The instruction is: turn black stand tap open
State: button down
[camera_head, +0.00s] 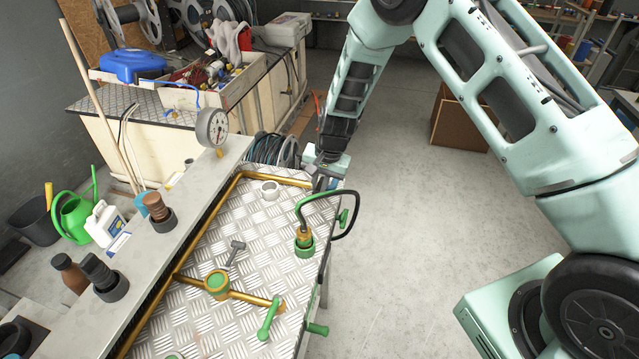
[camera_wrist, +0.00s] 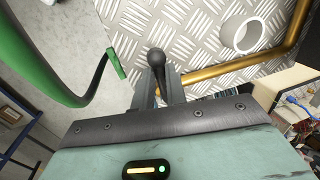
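My gripper (camera_head: 322,184) is at the far right corner of the metal bench top, pointing down. In the wrist view, a black ball-ended lever (camera_wrist: 156,58) sits between my two fingers (camera_wrist: 160,84). It appears to be the black stand tap's handle. The fingers are close together and its stem fills the gap between them, so they look shut on it. The ball sticks out past the fingertips. The tap's body is hidden behind my gripper in both views.
A green and black hose loop (camera_head: 350,215) stands close by my gripper, also beside it in the wrist view (camera_wrist: 45,70). A white ring (camera_head: 270,190), brass pipe (camera_head: 205,217) and green lever (camera_head: 268,318) are on the bench. Open floor (camera_head: 400,220) lies to the right.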

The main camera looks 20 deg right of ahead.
jog(key=shift+s+n+b, duration=0.1)
jog(key=shift+n+b, duration=0.2)
jog(key=shift+s+d+f+n+b, duration=0.15)
jog(key=shift+d+n+b, duration=0.2)
jog(key=shift+n+b, duration=0.2)
jog(key=shift+s+d+n+g+b, duration=0.1)
jog(key=shift+d+n+g+b, duration=0.4)
jog(key=shift+n+b, duration=0.6)
jog(key=n, duration=0.1)
jog(key=d+n+b, duration=0.1)
jog(key=n, duration=0.1)
jog(key=shift+d, duration=0.25)
jog(key=shift+d+n+g+b, duration=0.4)
jog(key=shift+d+n+b, duration=0.3)
jog(key=shift+n, duration=0.55)
jog(key=shift+w+d+n+g+h+b, duration=0.1)
jog(key=shift+w+d+n+g+b, duration=0.3)
jog(key=shift+n, duration=1.05)
jog(key=shift+w+d+n+g+h+b, duration=0.15)
jog(key=shift+w+d+n, duration=0.45)
jog(key=shift+n, duration=0.8)
jog(key=shift+w+d+n+g+h+b, duration=0.15)
jog(key=shift+w+d+n+b, duration=0.35)
jog(key=shift+n, duration=0.95)
jog(key=shift+d, duration=0.2)
